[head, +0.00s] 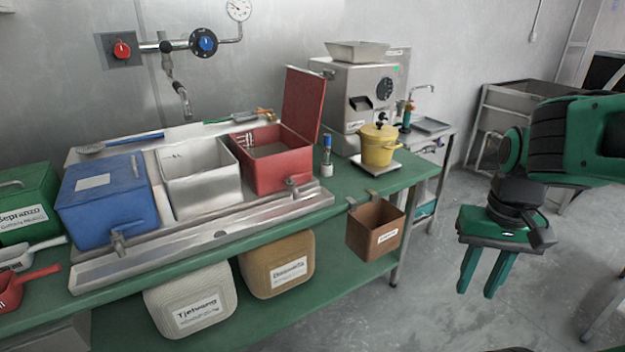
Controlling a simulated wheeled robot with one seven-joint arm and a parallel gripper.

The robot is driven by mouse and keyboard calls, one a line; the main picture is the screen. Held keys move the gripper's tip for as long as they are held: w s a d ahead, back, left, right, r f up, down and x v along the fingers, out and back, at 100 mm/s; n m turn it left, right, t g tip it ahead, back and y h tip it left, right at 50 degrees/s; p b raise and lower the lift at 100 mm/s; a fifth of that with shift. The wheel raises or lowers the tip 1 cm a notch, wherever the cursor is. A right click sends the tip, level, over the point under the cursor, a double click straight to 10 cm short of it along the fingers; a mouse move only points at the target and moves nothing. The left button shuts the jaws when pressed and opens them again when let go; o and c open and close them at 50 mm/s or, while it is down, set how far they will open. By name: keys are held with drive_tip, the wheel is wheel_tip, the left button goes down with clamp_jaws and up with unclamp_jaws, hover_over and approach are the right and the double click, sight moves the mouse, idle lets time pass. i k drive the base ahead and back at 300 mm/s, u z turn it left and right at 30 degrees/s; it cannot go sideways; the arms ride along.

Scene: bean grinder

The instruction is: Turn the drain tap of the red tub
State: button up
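The red tub (276,173) stands on the green bench, right of a silver tub, with its red lid (303,104) raised upright behind its right side. Its small metal drain tap (292,188) sticks out low on the front, above the metal trough. The tap's handle position is too small to tell. My gripper (478,282) is at the right, pointing down over the floor, well away from the red tub and its tap. Its two green fingers are apart, with nothing visible between them.
A blue tub (108,199) and the silver tub (199,178) stand to the left. A yellow pot (379,146) on a scale and a brown box (375,230) hung on the bench edge are between tub and gripper. Open floor lies around my gripper.

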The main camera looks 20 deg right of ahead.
sight(302, 174)
drive_tip(key=u, duration=0.2)
drive_tip(key=i, duration=0.9)
drive_tip(key=u, duration=0.25)
